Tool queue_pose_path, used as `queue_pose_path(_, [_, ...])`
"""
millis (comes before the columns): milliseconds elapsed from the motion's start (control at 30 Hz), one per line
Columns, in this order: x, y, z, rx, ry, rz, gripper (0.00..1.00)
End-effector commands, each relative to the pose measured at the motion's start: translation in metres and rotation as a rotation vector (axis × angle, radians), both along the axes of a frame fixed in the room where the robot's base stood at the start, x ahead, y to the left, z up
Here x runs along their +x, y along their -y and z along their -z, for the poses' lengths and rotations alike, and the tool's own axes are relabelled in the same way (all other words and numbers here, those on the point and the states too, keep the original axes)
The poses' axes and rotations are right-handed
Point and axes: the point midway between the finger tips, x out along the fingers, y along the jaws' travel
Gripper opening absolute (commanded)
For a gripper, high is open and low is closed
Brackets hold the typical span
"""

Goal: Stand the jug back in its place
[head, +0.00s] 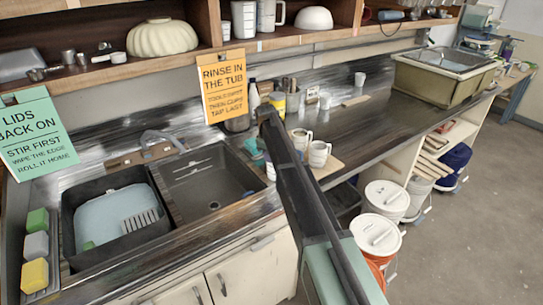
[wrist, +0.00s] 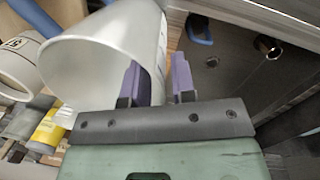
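A pale, grey-white jug (wrist: 95,65) fills the upper left of the wrist view, its wide mouth turned towards the camera and tilted. My gripper (wrist: 158,82) has its two purple fingers close together at the jug's right side. A pale strip of the jug lies between them, so it looks shut on the jug's wall or handle; I cannot tell which. In the head view my arm hides the gripper and most of what is behind it. Two pale mugs, one (head: 299,140) behind the other (head: 319,154), stand at a wooden board on the counter.
The dark double sink (head: 205,180) lies left of my arm, with a pale blue tub (head: 115,215) in its left basin. A yellow-labelled jar (wrist: 48,130) is close to the jug. The counter (head: 390,105) is clear farther right, before a large olive tub (head: 440,85). Lidded buckets (head: 376,232) stand below.

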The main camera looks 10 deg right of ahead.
Motion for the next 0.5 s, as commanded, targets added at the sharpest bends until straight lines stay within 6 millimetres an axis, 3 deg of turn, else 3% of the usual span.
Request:
queue_pose_path(333, [0.000, 0.000, -0.004, 0.000, 0.000, 0.000, 0.29])
queue_pose_path(500, [0.000, -0.001, -0.029, 0.000, 0.000, 0.000, 0.29])
